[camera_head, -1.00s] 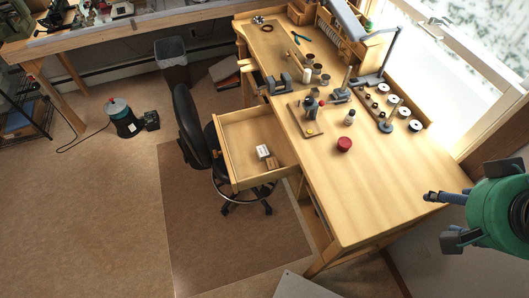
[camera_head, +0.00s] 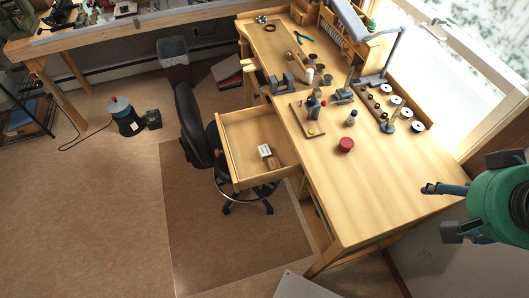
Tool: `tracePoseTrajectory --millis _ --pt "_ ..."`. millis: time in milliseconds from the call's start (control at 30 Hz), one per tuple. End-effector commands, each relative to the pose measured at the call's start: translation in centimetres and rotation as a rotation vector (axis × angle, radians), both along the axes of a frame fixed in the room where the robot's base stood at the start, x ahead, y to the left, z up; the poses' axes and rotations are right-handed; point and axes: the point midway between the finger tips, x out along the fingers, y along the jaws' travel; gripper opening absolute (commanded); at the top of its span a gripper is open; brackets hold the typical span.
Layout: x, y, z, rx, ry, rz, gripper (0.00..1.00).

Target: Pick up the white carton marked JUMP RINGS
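A small white carton (camera_head: 265,150) lies in the open drawer (camera_head: 236,184) of the wooden workbench, near the drawer's right side. Its marking is too small to read. A small brown box (camera_head: 273,163) lies just in front of it. My gripper (camera_head: 436,212) is at the right edge of the picture, beside the bench's front right corner and far from the carton. Its two dark fingers are spread apart with nothing between them.
A black chair (camera_head: 192,125) stands against the drawer's left side. The bench top (camera_head: 385,185) is bare at its front right. A red round container (camera_head: 346,145), a tool board and several spools stand further back. A lamp (camera_head: 398,50) rises at the back right.

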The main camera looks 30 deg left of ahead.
Motion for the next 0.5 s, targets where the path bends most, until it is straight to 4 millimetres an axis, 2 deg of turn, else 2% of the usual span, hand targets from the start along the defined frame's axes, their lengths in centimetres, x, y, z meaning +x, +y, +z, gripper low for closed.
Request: tracePoseTrajectory --millis 267,500 --pt "4.7 3.2 0.5 0.066 0.063 -0.056 0.65" --pt "10.0 8.0 0.1 0.13 0.135 -0.137 0.65"
